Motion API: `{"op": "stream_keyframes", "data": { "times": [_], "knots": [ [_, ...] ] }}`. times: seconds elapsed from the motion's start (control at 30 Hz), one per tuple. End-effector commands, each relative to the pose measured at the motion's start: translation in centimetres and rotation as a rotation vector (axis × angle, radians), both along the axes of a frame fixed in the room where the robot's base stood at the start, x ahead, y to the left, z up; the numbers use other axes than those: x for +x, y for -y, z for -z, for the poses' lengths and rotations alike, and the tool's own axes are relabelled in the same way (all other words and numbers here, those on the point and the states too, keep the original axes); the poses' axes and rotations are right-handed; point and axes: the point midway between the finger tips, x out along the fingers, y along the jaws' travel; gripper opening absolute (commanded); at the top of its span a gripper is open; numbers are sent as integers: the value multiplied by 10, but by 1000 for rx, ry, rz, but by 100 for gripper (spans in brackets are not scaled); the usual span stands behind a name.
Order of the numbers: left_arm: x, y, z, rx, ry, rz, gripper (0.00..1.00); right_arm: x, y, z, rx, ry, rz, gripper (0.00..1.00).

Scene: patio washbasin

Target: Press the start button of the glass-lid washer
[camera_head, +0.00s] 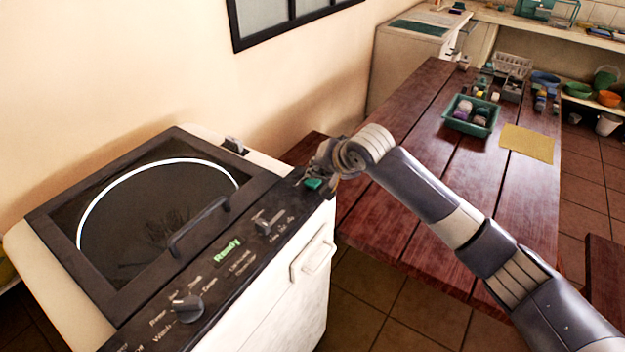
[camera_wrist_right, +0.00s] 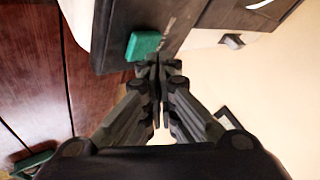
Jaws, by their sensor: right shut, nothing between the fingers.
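The white washer (camera_head: 285,285) stands at the left with its dark glass lid (camera_head: 150,215) closed. Its dark front panel carries a knob (camera_head: 187,308), a small slider, a lit green display reading "Ready" (camera_head: 227,250) and a green start button (camera_head: 313,184) at the right end. In the right wrist view the green button (camera_wrist_right: 144,45) is just beyond and slightly left of the fingertips. My right gripper (camera_head: 318,166) is at that panel end, by the button; it also shows in the wrist view (camera_wrist_right: 157,72), shut and empty. I cannot tell whether it touches the button. My left gripper is out of view.
A dark red wooden table (camera_head: 400,225) stands right of the washer, under my right arm. On it are a green tray (camera_head: 471,115) with items and a yellow cloth (camera_head: 527,143). A second white machine (camera_head: 405,60) stands at the back.

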Motion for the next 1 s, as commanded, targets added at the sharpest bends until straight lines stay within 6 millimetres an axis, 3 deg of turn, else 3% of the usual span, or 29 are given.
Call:
{"op": "stream_keyframes", "data": {
  "times": [1.0],
  "knots": [
    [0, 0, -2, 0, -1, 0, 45, 0, 0, 9, 0, 2, -1, 0]
  ]
}}
